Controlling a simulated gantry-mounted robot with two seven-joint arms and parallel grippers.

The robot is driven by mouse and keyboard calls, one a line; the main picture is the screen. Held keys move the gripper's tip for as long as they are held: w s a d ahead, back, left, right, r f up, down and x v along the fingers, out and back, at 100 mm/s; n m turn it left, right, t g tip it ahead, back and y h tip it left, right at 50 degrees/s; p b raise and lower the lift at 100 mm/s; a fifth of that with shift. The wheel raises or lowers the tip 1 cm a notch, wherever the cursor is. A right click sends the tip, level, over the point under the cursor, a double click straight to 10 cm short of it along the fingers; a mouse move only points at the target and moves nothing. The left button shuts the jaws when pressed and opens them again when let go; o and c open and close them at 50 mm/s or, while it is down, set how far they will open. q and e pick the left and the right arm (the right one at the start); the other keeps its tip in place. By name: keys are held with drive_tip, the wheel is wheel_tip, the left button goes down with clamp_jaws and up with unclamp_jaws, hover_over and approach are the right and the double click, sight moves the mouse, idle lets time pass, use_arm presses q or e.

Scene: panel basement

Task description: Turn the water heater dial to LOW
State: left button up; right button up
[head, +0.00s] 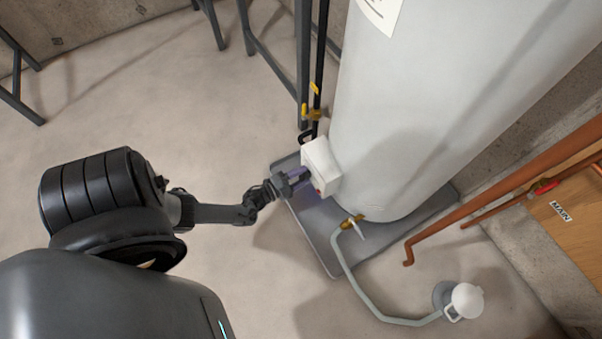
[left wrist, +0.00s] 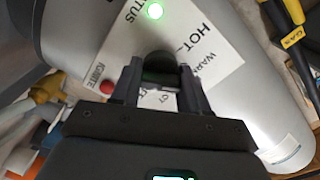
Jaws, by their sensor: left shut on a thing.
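The water heater is a large pale grey tank (head: 405,110) in the head view, with a white control box (head: 319,160) low on its left side. In the left wrist view the box's white face (left wrist: 212,55) shows the words HOT and WARM, a lit green status light (left wrist: 155,11) and a red button (left wrist: 107,87) beside IGNITE. The dark round dial (left wrist: 159,62) sits between the fingertips of my left gripper (left wrist: 160,78), which is shut on it. The left gripper (head: 298,178) also shows at the box in the head view. The LOW mark and the dial's pointer cannot be made out.
The heater stands on a grey tray (head: 318,240). A yellow-handled gas valve (head: 312,114) is just behind the box. Copper pipes (head: 490,195) are at right.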

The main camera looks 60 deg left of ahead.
use_arm(q)
drive_tip(key=m, duration=0.3)
drive_tip(key=shift+m, duration=1.1)
drive_tip(key=o, duration=1)
